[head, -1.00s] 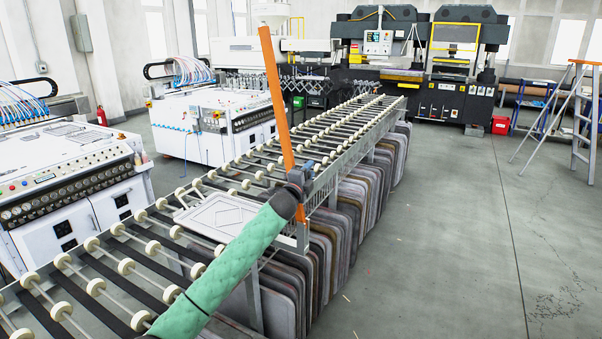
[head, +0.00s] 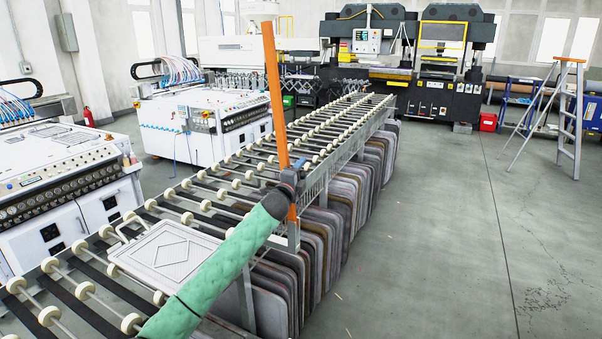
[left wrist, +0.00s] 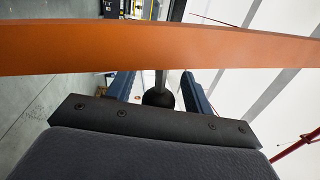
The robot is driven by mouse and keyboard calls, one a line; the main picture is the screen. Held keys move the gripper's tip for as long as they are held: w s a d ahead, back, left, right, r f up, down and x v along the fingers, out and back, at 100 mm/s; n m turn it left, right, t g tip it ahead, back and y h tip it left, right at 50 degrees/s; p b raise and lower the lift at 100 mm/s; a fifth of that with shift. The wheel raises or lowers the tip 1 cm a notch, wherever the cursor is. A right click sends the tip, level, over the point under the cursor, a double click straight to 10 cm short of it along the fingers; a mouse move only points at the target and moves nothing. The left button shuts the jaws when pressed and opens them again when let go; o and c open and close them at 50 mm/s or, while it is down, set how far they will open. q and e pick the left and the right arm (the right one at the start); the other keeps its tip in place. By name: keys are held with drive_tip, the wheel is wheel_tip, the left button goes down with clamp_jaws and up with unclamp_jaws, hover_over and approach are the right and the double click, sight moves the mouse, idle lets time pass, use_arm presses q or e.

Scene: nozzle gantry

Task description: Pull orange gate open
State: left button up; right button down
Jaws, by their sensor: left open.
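The orange gate is a long flat bar (head: 274,95) standing nearly upright, slightly tilted, at the right edge of the roller conveyor in the head view. My left arm in its green sleeve reaches up to it from below. My left gripper (head: 290,174) is at the lower part of the bar. In the left wrist view the orange bar (left wrist: 150,48) crosses the whole picture in front of the two blue fingers, hiding part of them. The fingers are apart and the gripper is open. Whether they touch the bar cannot be told. My right gripper is not in view.
A pale tray with a diamond pattern (head: 172,252) lies on the roller conveyor (head: 190,205), left of my arm. Dark panels (head: 325,232) hang in a row below its right side. White machines (head: 65,195) stand to the left. The floor at right is clear up to a stepladder (head: 572,120).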

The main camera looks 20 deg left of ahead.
use_arm(q)
drive_tip(key=shift+s, duration=0.1)
drive_tip(key=s+f, duration=0.1)
drive_tip(key=s, duration=0.6)
drive_tip(key=shift+s+a+f, duration=0.2)
drive_tip(key=shift+s+f, duration=0.05)
drive_tip(key=shift+f, duration=0.05)
